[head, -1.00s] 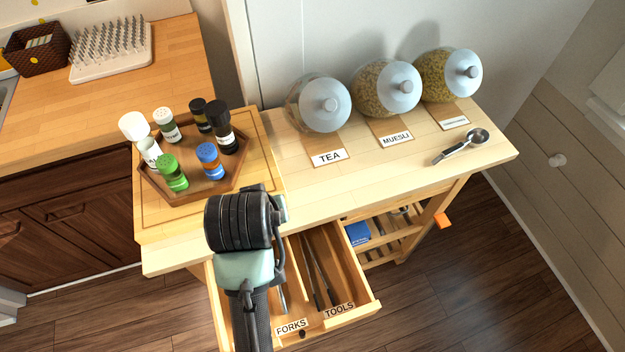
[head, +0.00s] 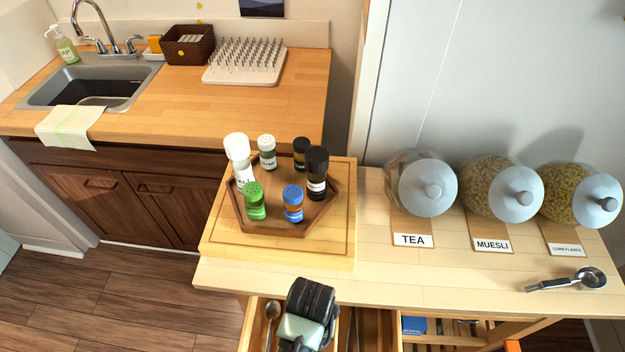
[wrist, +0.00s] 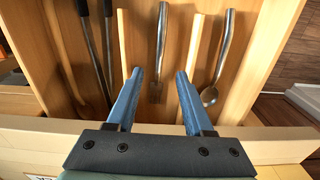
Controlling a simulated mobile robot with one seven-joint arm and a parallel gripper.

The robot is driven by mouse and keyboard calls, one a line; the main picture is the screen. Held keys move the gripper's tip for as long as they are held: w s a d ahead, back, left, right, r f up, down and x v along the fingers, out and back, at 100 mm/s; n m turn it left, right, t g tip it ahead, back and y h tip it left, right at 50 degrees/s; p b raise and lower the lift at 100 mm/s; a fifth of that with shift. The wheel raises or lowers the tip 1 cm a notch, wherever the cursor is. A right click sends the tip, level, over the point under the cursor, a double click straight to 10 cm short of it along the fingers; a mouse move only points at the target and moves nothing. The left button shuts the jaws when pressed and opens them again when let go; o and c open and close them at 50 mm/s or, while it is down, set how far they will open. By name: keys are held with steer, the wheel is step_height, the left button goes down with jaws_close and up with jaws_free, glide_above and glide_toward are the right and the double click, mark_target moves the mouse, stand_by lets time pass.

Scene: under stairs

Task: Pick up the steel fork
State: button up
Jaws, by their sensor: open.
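The steel fork (wrist: 161,40) lies in a middle compartment of the open wooden drawer (wrist: 122,45), its tined end toward my gripper in the wrist view. My gripper (wrist: 158,73) is open, with its two blue fingers on either side of the fork's line in the picture. Nothing is held. Whether the fingers reach down to the fork's height I cannot tell. In the head view my wrist (head: 308,312) is over the drawer and hides the fork; the fingers do not show there.
A spoon (wrist: 210,94) lies in the compartment to the right, behind a thin divider (wrist: 193,50). Long dark-handled tools (wrist: 96,50) lie to the left. Above the drawer, the worktop holds a spice tray (head: 270,233), storage jars (head: 433,192) and a measuring scoop (head: 590,278).

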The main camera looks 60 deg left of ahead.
step_height(320, 180, down, 5)
steer(key=shift+w+r, duration=0.1)
steer(key=shift+c, duration=0.2)
jaws_close()
